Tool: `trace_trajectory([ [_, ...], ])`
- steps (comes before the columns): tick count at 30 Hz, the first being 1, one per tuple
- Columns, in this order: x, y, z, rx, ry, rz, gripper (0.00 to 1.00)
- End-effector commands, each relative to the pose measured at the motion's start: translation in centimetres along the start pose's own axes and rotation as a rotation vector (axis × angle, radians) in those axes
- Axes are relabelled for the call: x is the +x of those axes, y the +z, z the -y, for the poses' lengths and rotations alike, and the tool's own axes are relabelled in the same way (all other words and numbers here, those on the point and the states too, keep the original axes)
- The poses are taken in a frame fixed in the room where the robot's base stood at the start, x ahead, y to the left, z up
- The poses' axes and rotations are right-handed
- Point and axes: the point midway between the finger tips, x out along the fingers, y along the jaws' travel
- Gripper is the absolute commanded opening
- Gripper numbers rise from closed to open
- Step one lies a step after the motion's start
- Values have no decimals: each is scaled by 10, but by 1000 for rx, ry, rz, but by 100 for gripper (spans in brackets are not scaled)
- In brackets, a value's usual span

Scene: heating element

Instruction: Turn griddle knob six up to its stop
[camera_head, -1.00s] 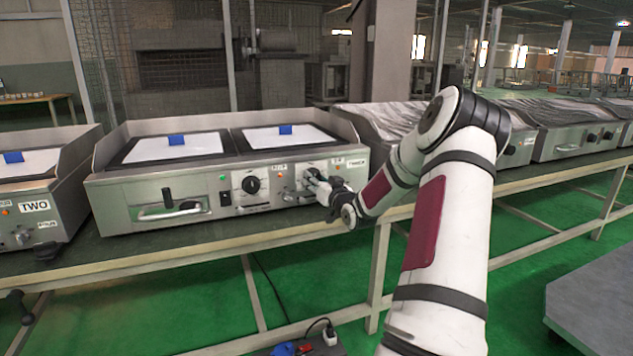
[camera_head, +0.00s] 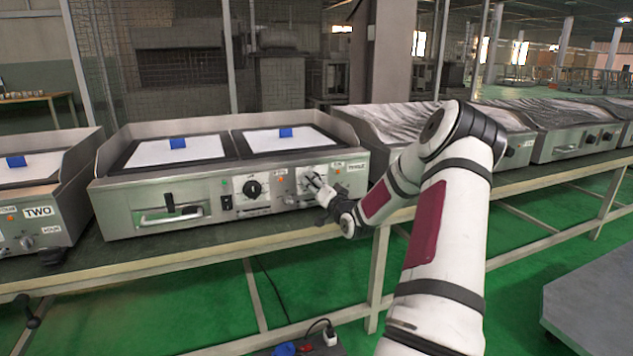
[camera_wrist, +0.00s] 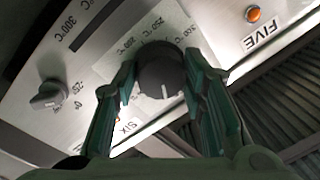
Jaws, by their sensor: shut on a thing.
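Griddle knob six (camera_wrist: 160,75) is a round black knob with a white pointer mark, on a plate with a temperature scale. In the wrist view its mark points towards the bottom of the picture. The SIX label (camera_wrist: 126,126) is partly covered by a finger. My gripper (camera_wrist: 163,88) has its two green fingers on opposite sides of the knob and is shut on it. In the head view my gripper (camera_head: 314,184) is at the right-hand dial on the front of the middle griddle (camera_head: 140,192), hiding much of that knob.
Another black knob (camera_head: 252,188) sits to the left on the same panel. In the wrist view a smaller grey knob (camera_wrist: 48,96) is at the left, and an orange lamp (camera_wrist: 254,14) is near the FIVE label (camera_wrist: 262,36). The bench edge (camera_head: 215,248) runs below the griddle.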

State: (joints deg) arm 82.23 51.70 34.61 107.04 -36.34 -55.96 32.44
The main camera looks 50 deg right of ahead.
Motion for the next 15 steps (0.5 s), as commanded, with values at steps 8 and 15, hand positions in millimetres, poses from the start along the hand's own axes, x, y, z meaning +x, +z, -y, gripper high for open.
trace_trajectory([
  [8,0,-1,0,264,-3,-24,10],
  [15,0,-1,0,491,-5,-44,10],
])
